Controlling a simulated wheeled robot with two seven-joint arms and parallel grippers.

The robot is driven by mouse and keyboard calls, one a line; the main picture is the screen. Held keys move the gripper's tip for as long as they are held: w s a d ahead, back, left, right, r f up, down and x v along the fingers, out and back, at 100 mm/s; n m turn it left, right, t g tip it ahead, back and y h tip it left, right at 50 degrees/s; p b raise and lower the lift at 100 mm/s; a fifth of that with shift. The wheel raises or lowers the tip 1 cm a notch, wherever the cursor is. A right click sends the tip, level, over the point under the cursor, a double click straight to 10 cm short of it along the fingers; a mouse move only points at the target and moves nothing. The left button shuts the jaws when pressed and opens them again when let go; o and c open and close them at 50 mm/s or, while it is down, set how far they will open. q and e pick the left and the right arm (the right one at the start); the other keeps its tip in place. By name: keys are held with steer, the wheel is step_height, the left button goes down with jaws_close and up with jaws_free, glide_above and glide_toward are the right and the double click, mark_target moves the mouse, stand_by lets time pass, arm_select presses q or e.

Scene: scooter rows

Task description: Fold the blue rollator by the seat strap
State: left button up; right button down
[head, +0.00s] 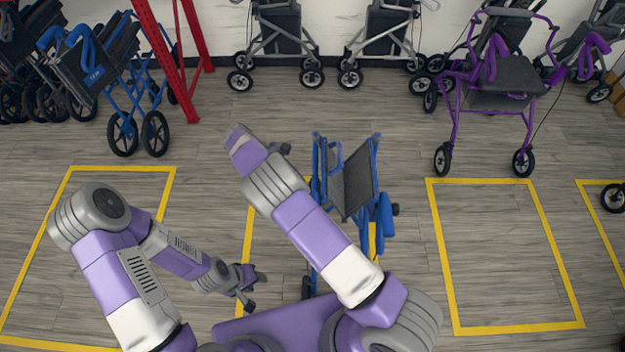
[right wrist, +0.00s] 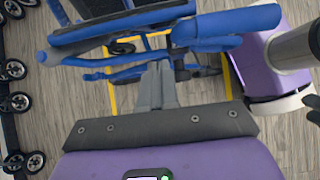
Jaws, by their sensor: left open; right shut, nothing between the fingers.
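The blue rollator (head: 382,216) stands in the middle floor bay, partly behind my right arm. Its blue side frames look close together, with dark fabric (head: 355,182) between them. I cannot make out the seat strap. In the right wrist view, blue frame tubes (right wrist: 225,24) cross beyond my right gripper (right wrist: 157,68), whose fingers are shut and empty. Whether the fingertips touch the frame is unclear. In the head view the right fingers are mostly hidden behind the wrist. My left gripper (head: 257,291) is open and empty, low and left of the rollator.
Another blue wheeled frame (head: 128,85) stands at the back left beside a red post (head: 168,60). A purple rollator (head: 490,95) stands at the back right. Grey-framed rollators (head: 275,40) line the wall. The yellow-outlined bay (head: 505,327) on the right is clear floor.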

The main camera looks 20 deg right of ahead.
arm_select(q)
steer(key=shift+f, duration=0.35)
arm_select(e)
steer(key=s+d+f, duration=0.1)
steer(key=d+f, duration=0.3)
steer(key=d, duration=0.2)
steer(key=shift+s+d, duration=0.2)
steer(key=shift+s, duration=0.2)
